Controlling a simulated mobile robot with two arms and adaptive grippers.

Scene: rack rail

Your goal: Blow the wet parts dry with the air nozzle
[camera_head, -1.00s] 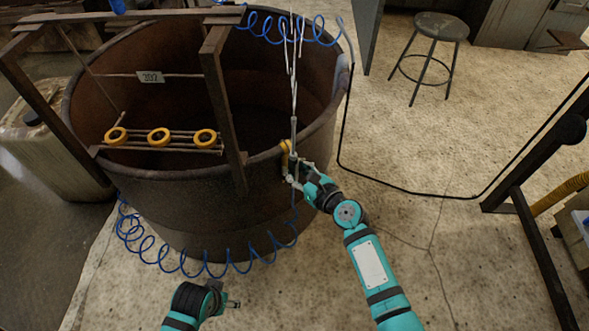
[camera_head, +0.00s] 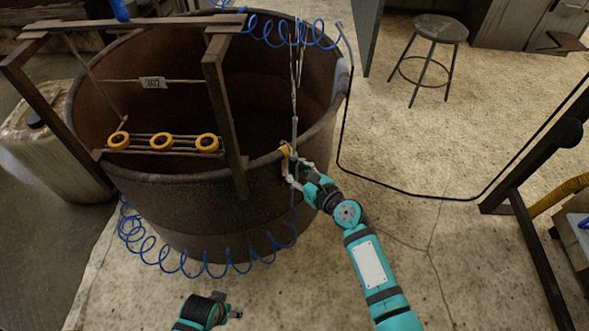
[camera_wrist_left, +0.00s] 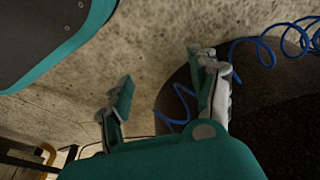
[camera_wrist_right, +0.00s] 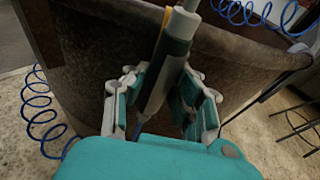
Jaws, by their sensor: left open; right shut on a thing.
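Three yellow ring-shaped parts (camera_head: 161,141) sit in a row on a wire rack (camera_head: 180,152) over the mouth of a rusty drum; I cannot tell whether they are wet. My right gripper (camera_head: 293,172) is shut on the air nozzle (camera_wrist_right: 165,70), a grey, upright tool with a yellow piece on its side, at the drum's right rim. The nozzle is to the right of the rings and apart from them. My left gripper (camera_head: 236,314) is low in front of the drum; in the left wrist view (camera_wrist_left: 165,78) its fingers are apart and empty.
The drum (camera_head: 190,200) carries a dark frame with a post (camera_head: 222,110) between rings and nozzle. A numbered tag (camera_head: 153,83) hangs behind the rings. A blue coiled hose (camera_head: 205,268) loops along the drum's front. A stool (camera_head: 441,27) stands on open floor at right.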

